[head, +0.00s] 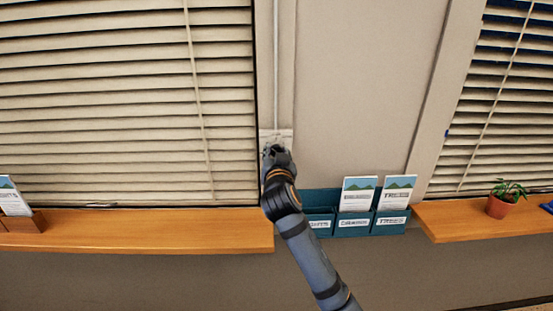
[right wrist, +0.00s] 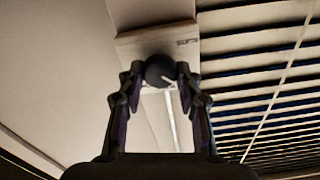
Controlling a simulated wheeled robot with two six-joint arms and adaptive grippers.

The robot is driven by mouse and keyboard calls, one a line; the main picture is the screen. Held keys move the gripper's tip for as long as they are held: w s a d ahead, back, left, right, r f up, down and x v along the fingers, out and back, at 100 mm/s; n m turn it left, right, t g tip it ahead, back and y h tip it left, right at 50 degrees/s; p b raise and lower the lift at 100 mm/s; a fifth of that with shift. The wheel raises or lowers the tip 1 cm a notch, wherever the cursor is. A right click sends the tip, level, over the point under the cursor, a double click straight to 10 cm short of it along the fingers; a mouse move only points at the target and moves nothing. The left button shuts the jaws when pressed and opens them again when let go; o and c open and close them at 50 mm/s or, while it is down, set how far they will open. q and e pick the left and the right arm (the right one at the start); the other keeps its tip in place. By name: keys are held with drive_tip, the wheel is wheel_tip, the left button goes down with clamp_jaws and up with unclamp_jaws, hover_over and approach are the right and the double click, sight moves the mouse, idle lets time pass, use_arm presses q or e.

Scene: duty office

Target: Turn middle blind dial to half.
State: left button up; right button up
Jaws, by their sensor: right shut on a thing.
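The dial (right wrist: 159,71) is a round black knob with a white pointer mark, on a pale wall plate (right wrist: 192,42) with small lettering too small to read. In the head view the plate (head: 268,135) sits between two windows, and my gripper hides the dial. My right gripper (head: 275,152) is at the plate. In the right wrist view its fingers (right wrist: 160,74) are shut on the dial, one on each side. The pointer mark slants toward the lower right of that view. The blind (head: 110,110) left of the plate has pale slats. My left gripper is not in view.
A teal leaflet rack (head: 322,197) hangs just right of my right arm. A wooden sill (head: 150,232) runs below the left blind. A second sill (head: 480,222) holds a potted plant (head: 503,200) under another blind (head: 495,120). A pale rod (head: 276,65) runs up from the plate.

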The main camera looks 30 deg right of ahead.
drive_tip(key=m+b, duration=0.9)
drive_tip(key=shift+s+d+f, duration=0.1)
drive_tip(key=shift+m, duration=0.4)
drive_tip(key=o, duration=1.1)
drive_tip(key=shift+o, duration=0.2)
